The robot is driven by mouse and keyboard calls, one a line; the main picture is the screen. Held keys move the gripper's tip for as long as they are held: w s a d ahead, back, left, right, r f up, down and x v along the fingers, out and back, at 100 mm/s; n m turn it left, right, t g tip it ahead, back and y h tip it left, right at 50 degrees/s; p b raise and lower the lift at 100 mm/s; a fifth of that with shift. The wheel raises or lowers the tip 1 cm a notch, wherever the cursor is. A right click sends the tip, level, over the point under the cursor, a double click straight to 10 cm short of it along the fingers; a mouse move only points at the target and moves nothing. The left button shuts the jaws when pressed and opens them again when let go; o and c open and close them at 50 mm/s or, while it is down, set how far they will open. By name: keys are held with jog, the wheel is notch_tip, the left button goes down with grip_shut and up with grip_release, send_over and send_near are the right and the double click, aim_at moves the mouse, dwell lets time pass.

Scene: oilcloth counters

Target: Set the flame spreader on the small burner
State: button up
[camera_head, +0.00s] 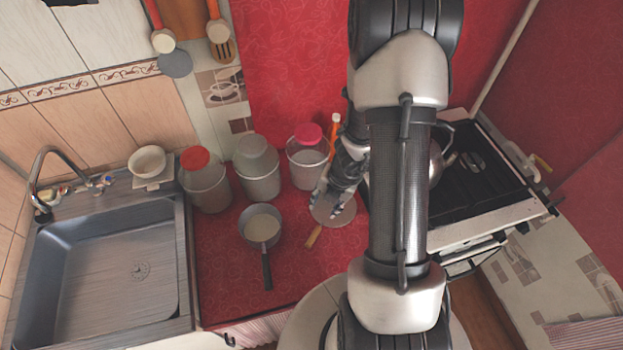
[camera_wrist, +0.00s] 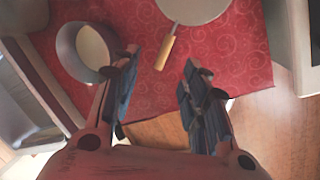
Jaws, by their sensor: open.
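The flame spreader is a flat grey disc (camera_head: 335,212) with a short wooden handle (camera_head: 313,237). It lies on the red counter, the handle toward the front. In the wrist view, its disc (camera_wrist: 195,7) is cut by the top edge and its handle (camera_wrist: 166,52) shows between and just beyond my fingertips. My gripper (camera_head: 328,198) is open and empty, over the disc in the head view; its fingers (camera_wrist: 158,70) point toward the handle without holding it. The stove (camera_head: 490,190) stands right of the counter. My arm hides its left part, and I cannot make out the small burner.
A saucepan (camera_head: 262,228) stands left of the spreader. Lidded canisters (camera_head: 208,188), (camera_head: 257,178), (camera_head: 306,166) line the back, beside an orange bottle (camera_head: 335,124). A kettle (camera_head: 436,163) on the stove is partly behind my arm. A sink (camera_head: 110,265) is at left.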

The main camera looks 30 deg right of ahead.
jog(key=f+m, duration=0.2)
jog(key=b, duration=0.9)
send_over(318, 229)
jog(key=s, duration=0.1)
jog(key=f, duration=1)
jog(key=shift+d+f, duration=0.25)
jog(key=b+x, duration=0.5)
jog(key=x, duration=0.1)
jog(key=shift+s+d+f, duration=0.1)
jog(key=shift+s+f, duration=0.05)
jog(key=shift+f, duration=0.05)
jog(key=shift+r, duration=0.1)
grip_shut()
